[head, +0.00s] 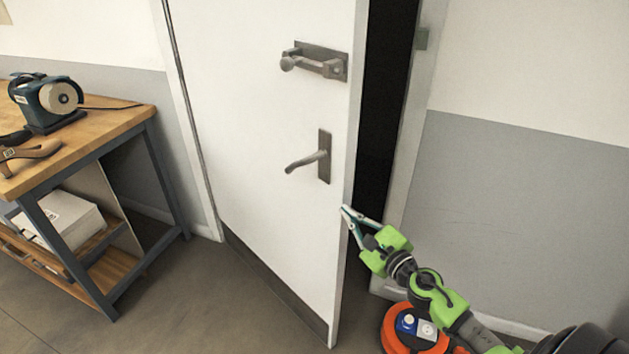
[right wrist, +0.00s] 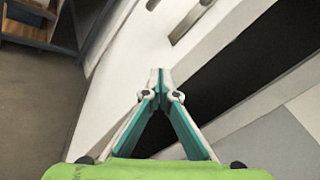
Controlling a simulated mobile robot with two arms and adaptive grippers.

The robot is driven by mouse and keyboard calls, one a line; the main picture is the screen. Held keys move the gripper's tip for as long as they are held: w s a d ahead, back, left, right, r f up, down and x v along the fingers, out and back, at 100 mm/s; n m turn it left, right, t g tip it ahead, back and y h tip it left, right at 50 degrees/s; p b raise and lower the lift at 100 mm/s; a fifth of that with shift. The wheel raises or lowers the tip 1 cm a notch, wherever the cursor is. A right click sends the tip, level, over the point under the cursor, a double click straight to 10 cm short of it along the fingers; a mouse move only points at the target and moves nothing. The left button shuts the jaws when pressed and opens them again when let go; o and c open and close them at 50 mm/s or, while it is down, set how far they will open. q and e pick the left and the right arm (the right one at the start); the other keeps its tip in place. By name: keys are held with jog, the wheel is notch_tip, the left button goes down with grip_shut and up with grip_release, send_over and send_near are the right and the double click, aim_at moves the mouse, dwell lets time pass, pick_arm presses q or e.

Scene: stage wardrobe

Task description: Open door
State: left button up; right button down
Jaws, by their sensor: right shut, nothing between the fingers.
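The white door (head: 255,130) stands ajar, with a dark gap (head: 385,110) between its right edge and the frame. It carries a lever handle (head: 310,162) and, above that, a metal latch (head: 315,62). My right gripper (head: 345,210) is shut and empty at the door's free edge, below and right of the lever. In the right wrist view, the closed fingertips (right wrist: 160,78) are in front of the door (right wrist: 125,75) near its edge, with the dark gap to their right. I cannot tell whether they touch the door. My left gripper is not in view.
A wooden workbench (head: 75,145) with a grinder-like machine (head: 48,100) and a shoe form (head: 25,155) stands at the left. A white box (head: 65,220) is on its lower shelf. The grey floor (head: 190,295) between bench and door is clear. A wall (head: 530,190) lies at the right.

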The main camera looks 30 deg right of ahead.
aim_at(314, 171)
jog(key=a+r+n+t+y, duration=0.1)
jog(key=a+r+n+y, duration=0.15)
jog(key=r+n, duration=0.45)
jog(key=shift+m+h, duration=0.3)
jog(key=shift+h, duration=0.15)
jog(key=shift+w+a+r+p, duration=0.25)
jog(key=shift+w+a+p, duration=0.1)
jog(key=shift+w, duration=1.25)
jog(key=shift+w+a+r+p, duration=0.3)
jog(key=shift+w+p, duration=0.1)
jog(key=shift+w, duration=1.25)
jog(key=shift+w+a+r+p, duration=0.25)
jog(key=shift+w+a+p, duration=0.1)
jog(key=shift+w, duration=1.25)
jog(key=shift+a, duration=0.1)
